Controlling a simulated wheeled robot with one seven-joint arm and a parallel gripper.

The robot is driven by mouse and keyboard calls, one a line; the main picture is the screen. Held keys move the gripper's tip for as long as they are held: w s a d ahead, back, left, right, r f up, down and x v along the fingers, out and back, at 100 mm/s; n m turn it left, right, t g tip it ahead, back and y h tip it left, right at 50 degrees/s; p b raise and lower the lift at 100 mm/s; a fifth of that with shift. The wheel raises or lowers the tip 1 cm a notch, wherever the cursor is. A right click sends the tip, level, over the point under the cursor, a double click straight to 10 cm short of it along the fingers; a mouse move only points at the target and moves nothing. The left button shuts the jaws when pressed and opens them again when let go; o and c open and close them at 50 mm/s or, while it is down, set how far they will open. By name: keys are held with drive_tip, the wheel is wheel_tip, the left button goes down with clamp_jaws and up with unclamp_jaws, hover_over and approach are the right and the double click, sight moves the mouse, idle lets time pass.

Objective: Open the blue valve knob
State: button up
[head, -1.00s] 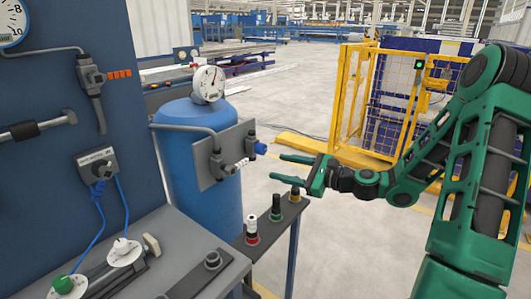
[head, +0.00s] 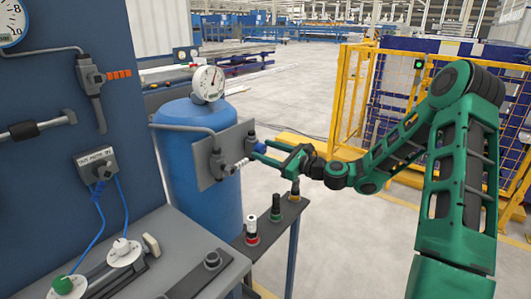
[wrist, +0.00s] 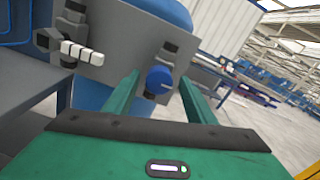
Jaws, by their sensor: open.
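The blue valve knob (head: 259,147) sits on the grey plate (head: 222,170) fixed to the blue tank. My gripper (head: 261,150) is at the knob, with its two green fingers pointing left toward the plate. In the wrist view the knob (wrist: 159,79) shows between the open fingertips (wrist: 158,77), with a gap on each side. The fingers do not appear to touch it. The head view partly hides the knob behind the fingers.
A white ribbed handle (head: 239,165) sticks out of the same plate, left of my gripper; it also shows in the wrist view (wrist: 82,52). A pressure gauge (head: 208,83) tops the blue tank (head: 180,150). A narrow stand with buttons (head: 276,210) is below my gripper.

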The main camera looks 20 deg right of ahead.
drive_tip(key=shift+w+a, duration=0.15)
drive_tip(key=shift+w, duration=0.1)
drive_tip(key=c, duration=1)
drive_tip(key=shift+c, duration=0.2)
